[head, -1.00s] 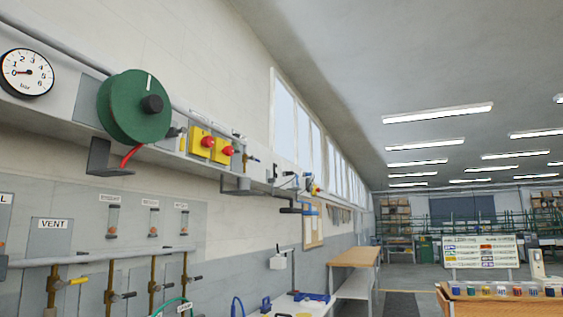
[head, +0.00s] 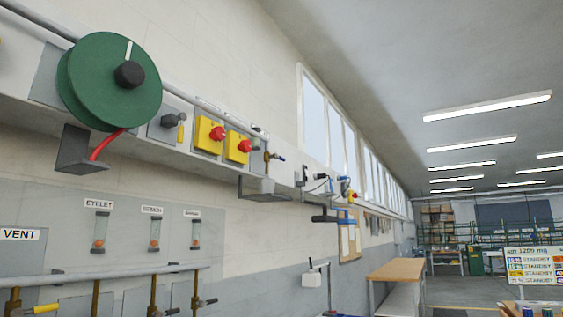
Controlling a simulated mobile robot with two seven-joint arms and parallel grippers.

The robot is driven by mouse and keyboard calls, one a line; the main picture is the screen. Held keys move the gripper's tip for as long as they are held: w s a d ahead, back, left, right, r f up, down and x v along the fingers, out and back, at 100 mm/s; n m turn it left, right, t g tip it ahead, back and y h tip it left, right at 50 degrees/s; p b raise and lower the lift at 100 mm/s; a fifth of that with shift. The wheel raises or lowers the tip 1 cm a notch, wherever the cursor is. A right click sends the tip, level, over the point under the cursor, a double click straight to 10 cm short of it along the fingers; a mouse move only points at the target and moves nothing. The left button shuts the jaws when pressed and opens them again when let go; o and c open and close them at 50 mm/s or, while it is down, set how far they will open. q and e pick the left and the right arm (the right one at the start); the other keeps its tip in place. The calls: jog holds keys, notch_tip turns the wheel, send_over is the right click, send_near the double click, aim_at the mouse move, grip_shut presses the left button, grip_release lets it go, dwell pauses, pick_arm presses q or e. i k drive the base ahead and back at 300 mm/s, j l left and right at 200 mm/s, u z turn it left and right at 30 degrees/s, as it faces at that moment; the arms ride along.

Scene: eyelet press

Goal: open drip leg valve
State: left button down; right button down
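No valve in view is labelled as the drip leg valve. Lower left, several brass valves hang below a grey pipe (head: 95,277); one with a yellow-tipped handle (head: 46,309) is cut off by the lower edge. Neither of my grippers is in view.
A green reel (head: 92,85) stands out from the rail with a red hose. Flow tubes (head: 99,232) are below. A wooden-topped bench (head: 397,270) stands farther along the wall. Floor shows right of it.

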aim_at(276, 156)
jog(key=i+l, duration=0.5)
jog(key=i, duration=0.15)
jog(key=i+l, duration=0.45)
jog(key=i, duration=0.15)
jog(key=i+l, duration=0.5)
jog(key=i, duration=0.15)
jog(key=i+l, duration=0.5)
jog(key=i, duration=0.15)
